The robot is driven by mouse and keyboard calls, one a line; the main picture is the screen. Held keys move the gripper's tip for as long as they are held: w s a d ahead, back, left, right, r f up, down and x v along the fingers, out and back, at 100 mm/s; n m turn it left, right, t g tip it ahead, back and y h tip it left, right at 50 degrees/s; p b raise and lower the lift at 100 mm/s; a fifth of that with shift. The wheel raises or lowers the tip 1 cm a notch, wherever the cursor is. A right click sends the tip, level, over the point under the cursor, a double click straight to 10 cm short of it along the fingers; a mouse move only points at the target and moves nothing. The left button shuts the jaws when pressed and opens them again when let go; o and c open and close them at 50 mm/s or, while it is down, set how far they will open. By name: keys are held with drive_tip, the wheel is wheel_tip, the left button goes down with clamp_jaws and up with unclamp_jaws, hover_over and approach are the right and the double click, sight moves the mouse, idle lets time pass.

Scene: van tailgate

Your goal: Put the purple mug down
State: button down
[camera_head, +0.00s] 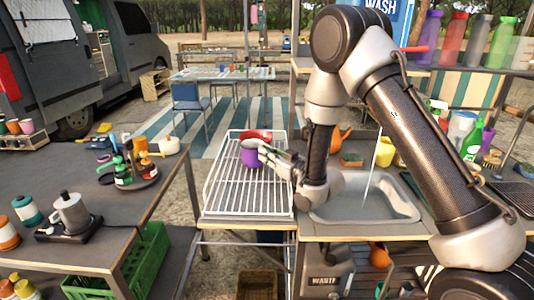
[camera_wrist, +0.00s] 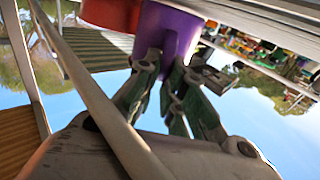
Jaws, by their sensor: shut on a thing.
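The purple mug (camera_head: 249,155) is at the far part of the white wire dish rack (camera_head: 245,204), left of the sink. My gripper (camera_head: 263,150) reaches in from the right and is shut on the mug. In the wrist view the purple mug (camera_wrist: 168,28) is at the top, between the fingertips of my gripper (camera_wrist: 166,66). I cannot tell whether the mug's base touches the rack's wires. A red bowl (camera_head: 256,135) is just behind the mug; a red surface (camera_wrist: 110,12) shows beside the mug in the wrist view.
The near part of the rack is empty. A dark table (camera_head: 90,190) with a metal pot (camera_head: 70,213) and bottles stands at left, across a gap.

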drive_tip(key=shift+f, duration=0.2)
drive_tip(key=c, duration=1.6)
unclamp_jaws()
drive_tip(key=shift+s+f, duration=0.1)
drive_tip(key=shift+o, duration=0.4)
drive_tip(key=shift+f, duration=0.1)
